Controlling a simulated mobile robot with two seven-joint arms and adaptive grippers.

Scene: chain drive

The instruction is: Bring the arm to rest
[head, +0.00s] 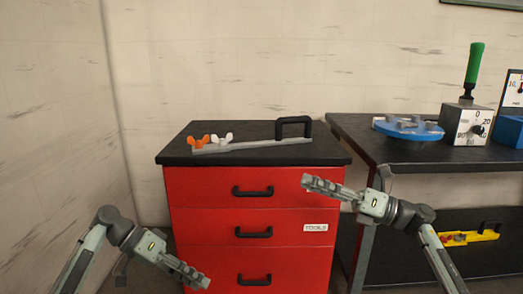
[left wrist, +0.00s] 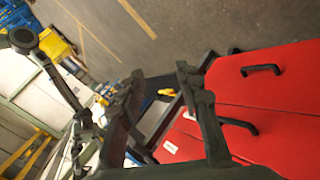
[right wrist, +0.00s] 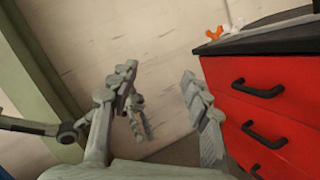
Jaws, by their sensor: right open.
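My left gripper (head: 190,276) hangs low at the front left of the red tool cabinet (head: 210,190). In the left wrist view its two fingers (left wrist: 160,90) stand apart with nothing between them. My right gripper (head: 320,185) is in front of the cabinet's upper right side, pointing left. In the right wrist view its fingers (right wrist: 160,95) are spread and empty. Both grippers appear clear of the cabinet.
On the black cabinet top lie a grey bar with a black handle (head: 293,120), an orange wing nut (head: 199,141) and a white one (head: 222,139). The dark bench (head: 400,152) at right holds a blue round fixture (head: 408,128) and a green-handled lever box (head: 466,125).

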